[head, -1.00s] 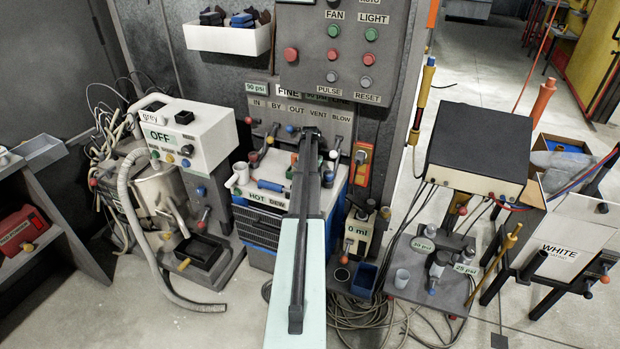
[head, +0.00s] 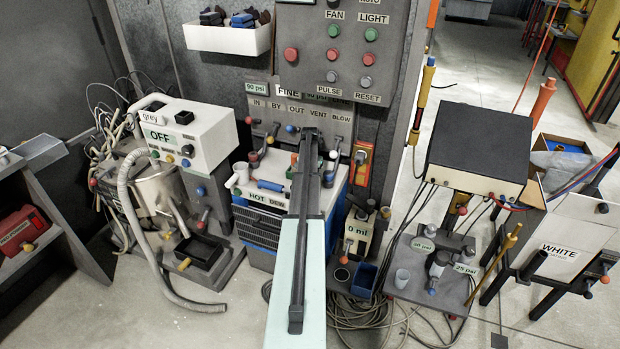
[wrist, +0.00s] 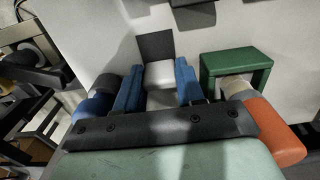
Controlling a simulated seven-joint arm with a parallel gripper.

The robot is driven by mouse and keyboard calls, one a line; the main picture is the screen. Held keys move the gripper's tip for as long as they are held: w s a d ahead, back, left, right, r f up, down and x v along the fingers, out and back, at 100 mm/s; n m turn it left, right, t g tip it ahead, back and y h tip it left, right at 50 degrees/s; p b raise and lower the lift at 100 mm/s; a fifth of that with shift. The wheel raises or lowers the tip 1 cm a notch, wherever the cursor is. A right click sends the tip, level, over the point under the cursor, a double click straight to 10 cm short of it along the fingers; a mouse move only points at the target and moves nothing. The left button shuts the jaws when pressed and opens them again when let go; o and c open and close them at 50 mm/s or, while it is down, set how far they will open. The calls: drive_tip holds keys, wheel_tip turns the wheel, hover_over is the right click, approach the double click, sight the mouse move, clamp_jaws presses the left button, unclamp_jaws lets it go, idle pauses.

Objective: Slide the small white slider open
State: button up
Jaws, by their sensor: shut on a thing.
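In the wrist view, my gripper (wrist: 158,78) has two blue fingers, one on each side of a small white slider (wrist: 159,74). The fingers are shut on the slider. A dark square recess (wrist: 155,45) shows just beyond the slider in a pale panel. In the head view, my arm reaches away to the equipment below the valve panel, and it hides the slider and the fingertips there.
In the wrist view, a green bracket (wrist: 236,62) stands close right of the fingers, with an orange handle (wrist: 275,140) nearer. In the head view, a labelled valve panel (head: 300,110) is behind my arm, and a blue-handled part (head: 270,186) lies to its left.

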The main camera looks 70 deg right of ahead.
clamp_jaws()
drive_tip(key=shift+d, duration=1.35)
drive_tip(key=o, duration=1.2)
unclamp_jaws()
drive_tip(key=shift+c, duration=0.2)
wheel_tip(320, 180, up, 8)
drive_tip(key=shift+f, duration=0.2)
